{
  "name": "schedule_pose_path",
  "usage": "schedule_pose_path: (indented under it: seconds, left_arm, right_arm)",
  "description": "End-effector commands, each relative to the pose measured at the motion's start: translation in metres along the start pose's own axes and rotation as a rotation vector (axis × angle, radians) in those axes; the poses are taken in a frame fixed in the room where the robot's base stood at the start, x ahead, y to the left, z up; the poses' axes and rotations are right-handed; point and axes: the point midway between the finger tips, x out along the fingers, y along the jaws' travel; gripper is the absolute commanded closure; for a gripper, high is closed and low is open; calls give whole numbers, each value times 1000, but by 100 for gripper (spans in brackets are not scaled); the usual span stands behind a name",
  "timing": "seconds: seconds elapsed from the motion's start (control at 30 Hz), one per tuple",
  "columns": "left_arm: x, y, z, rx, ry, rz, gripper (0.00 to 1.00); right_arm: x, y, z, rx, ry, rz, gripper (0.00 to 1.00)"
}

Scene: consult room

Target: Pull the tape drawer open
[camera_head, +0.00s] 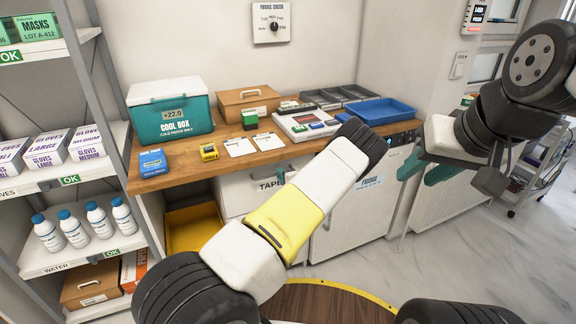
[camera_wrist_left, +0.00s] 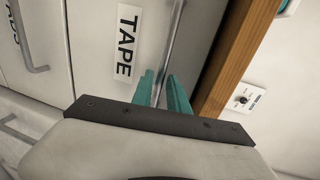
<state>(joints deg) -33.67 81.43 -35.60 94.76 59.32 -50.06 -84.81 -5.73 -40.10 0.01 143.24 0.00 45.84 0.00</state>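The tape drawer (camera_head: 236,192) is a white front with a black-on-white TAPE label, under the wooden counter. Its label also shows in the left wrist view (camera_wrist_left: 126,42). A grey bar handle (camera_wrist_left: 172,42) runs beside the label. My left gripper (camera_wrist_left: 161,84) has its teal fingers close on both sides of this bar, shut on it. I see no clear gap at the drawer front. My right gripper (camera_head: 424,172) is open and empty, in front of the fridge and radiator.
The wooden counter (camera_head: 190,168) carries a teal cool box (camera_head: 170,112), a blue tray (camera_head: 375,110) and cards. A white fridge (camera_head: 345,222) stands right of the drawer. A yellow bin (camera_head: 190,232) is under the counter at left.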

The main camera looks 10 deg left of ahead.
Motion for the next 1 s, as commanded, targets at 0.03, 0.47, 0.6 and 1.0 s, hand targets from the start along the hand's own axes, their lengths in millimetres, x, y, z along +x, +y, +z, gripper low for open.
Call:
schedule_pose_path:
  seconds: [0.03, 0.47, 0.6, 1.0]
  left_arm:
    - [7, 0, 0, -2, -1, 0, 80]
    - [20, 0, 0, -1, 0, 1, 80]
    - [20, 0, 0, -1, 0, 2, 100]
    - [20, 0, 0, -2, 0, 2, 100]
  right_arm:
    - [0, 0, 0, 0, 0, 0, 64]
    - [0, 0, 0, 0, 0, 0, 64]
    - [0, 0, 0, 0, 0, 0, 64]
    - [0, 0, 0, 0, 0, 0, 64]
